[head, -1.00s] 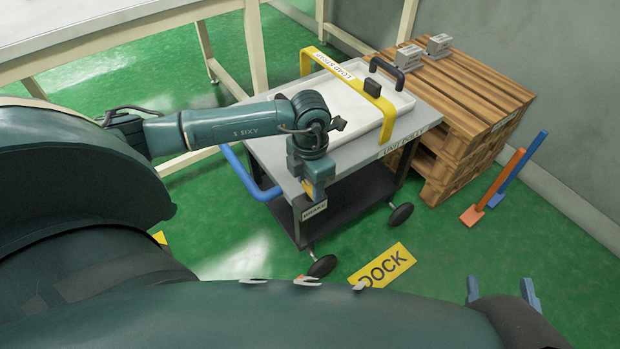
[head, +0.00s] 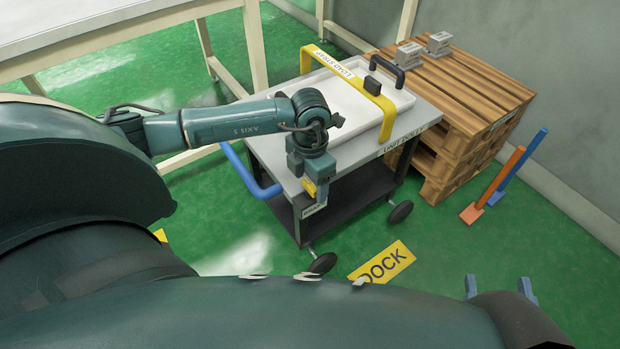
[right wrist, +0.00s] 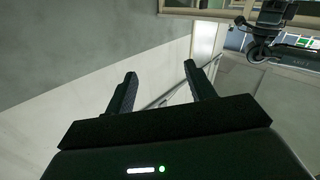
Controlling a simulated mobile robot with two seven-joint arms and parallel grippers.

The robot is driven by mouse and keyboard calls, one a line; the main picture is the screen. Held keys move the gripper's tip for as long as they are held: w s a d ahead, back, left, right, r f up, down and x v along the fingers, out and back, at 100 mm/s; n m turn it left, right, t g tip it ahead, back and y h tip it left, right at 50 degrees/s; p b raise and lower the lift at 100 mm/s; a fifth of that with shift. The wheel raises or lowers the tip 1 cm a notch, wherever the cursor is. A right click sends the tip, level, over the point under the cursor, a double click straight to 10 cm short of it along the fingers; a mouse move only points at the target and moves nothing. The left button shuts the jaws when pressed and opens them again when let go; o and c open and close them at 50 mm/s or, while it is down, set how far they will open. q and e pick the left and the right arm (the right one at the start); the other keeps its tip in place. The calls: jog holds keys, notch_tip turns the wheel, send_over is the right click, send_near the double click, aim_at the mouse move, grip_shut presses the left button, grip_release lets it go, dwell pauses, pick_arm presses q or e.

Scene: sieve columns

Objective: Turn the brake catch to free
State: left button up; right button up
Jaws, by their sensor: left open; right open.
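The cart (head: 352,163) stands mid-picture in the head view, with a dark lower shelf and black wheels. A small yellow part (head: 309,188), which may be the brake catch, shows at the cart's near corner, above a white label (head: 313,209) that is partly covered. My left gripper (head: 322,197) points down at this corner, right beside the yellow part; I cannot tell whether they touch. It is open, and its fingers hide part of the catch area. My right gripper (head: 499,289) is open and empty, low at the right; its fingers also show in the right wrist view (right wrist: 160,90).
A yellow strap (head: 383,104) arches over a white tray on the cart. A blue handle (head: 246,176) sticks out at its left. A wooden pallet stack (head: 470,95) stands behind right. A yellow DOCK sign (head: 382,262) lies on the green floor.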

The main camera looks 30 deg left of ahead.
pick_arm(q)
jog(key=shift+r, duration=0.35)
notch_tip(320, 180, up, 12)
jog(key=p, duration=0.3)
jog(key=shift+r, duration=0.25)
pick_arm(e)
jog(key=shift+s+d+m+g+h, duration=0.15)
jog(key=shift+d+m+g+h, duration=0.5)
jog(key=shift+g, duration=0.45)
pick_arm(q)
jog(key=shift+p, duration=0.3)
pick_arm(e)
jog(key=shift+a, duration=0.1)
